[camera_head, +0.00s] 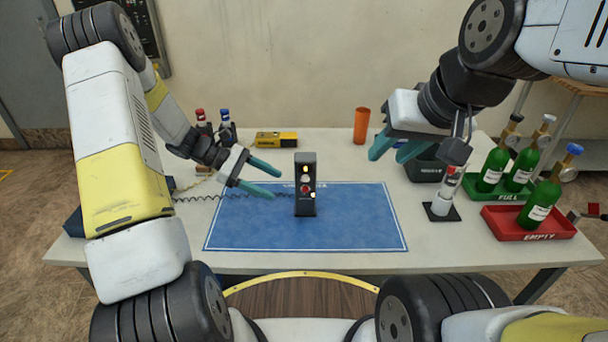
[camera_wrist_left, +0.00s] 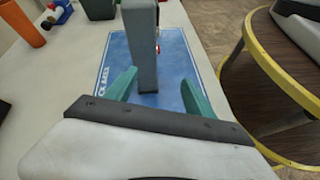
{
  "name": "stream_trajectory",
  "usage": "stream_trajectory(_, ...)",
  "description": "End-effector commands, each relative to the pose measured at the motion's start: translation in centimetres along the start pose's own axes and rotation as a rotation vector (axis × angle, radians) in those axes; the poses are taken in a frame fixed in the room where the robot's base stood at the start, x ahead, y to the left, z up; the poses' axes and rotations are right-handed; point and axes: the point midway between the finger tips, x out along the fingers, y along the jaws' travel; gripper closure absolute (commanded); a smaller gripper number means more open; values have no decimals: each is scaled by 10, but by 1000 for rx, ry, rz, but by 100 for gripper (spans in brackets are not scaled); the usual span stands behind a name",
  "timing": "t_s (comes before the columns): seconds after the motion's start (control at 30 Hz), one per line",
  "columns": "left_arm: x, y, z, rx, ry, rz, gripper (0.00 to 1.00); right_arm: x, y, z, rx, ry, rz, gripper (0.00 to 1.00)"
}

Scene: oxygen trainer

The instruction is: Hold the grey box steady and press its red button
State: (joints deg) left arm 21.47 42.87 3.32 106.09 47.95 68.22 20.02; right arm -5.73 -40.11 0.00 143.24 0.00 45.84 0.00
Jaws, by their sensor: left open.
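The grey box (camera_head: 305,203) stands upright on the blue mat (camera_head: 250,232), dark from the front in the head view. Its front has a lit yellow spot, a pale round part and a small red button (camera_head: 306,188). My left gripper (camera_head: 274,181) is open just left of the box, with its teal fingers pointing at it. In the left wrist view the box (camera_wrist_left: 143,50) rises beyond the open fingers, apart from them as far as I can tell. My right gripper (camera_head: 388,156) is open and empty, above and right of the box.
Green bottles stand in a green tray (camera_head: 500,196) and a red tray (camera_head: 530,232) at the right. A small white and red cylinder (camera_head: 443,194) stands on a black base. An orange cup (camera_head: 361,126) and yellow box (camera_head: 277,139) are at the back. The mat's front is clear.

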Motion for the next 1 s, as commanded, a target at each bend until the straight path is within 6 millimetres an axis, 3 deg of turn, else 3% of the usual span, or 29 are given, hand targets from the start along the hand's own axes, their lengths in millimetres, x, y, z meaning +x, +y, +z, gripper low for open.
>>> stream_trajectory(0.1,13,3,-31,-114,-83,47,37,0,0,0,0,0,0,64)
stream_trajectory(0.33,26,7,-62,-235,-173,106,37,0,0,0,0,0,0,64)
stream_trajectory(0.57,37,9,-66,-256,-191,116,37,0,0,0,0,0,0,64)
stream_trajectory(1.0,96,16,-55,-255,-190,114,37,0,0,0,0,0,0,64)
